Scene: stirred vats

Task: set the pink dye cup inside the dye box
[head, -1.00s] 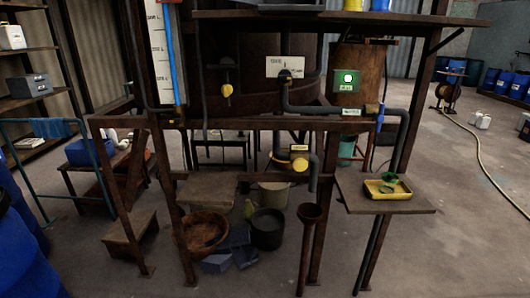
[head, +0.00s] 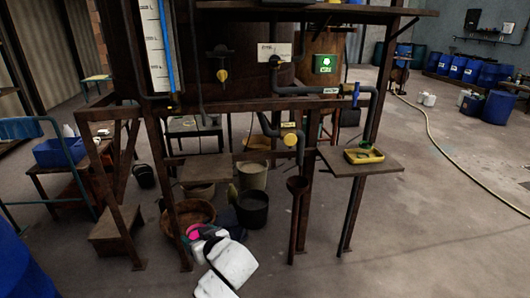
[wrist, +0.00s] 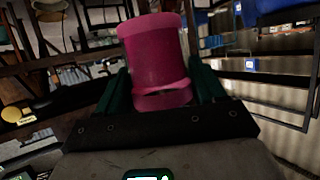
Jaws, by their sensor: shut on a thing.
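The pink dye cup (wrist: 155,55) is between the dark green fingers of my gripper (wrist: 162,88) in the wrist view. The fingers are shut on its lower part, and the cup's upper part stands clear of them. In the head view the pink cup (head: 195,231) shows small at the lower middle, beside my white arm. My gripper is largely hidden there. A blue open box (head: 58,153) sits on a low table at the left; I cannot tell whether it is the dye box. The cup is apart from it, to its right and lower in the picture.
A side shelf (head: 378,164) holds a yellow tray (head: 363,156). A wooden step (head: 115,232) stands left. Open floor lies at right, with a hose (head: 470,180).

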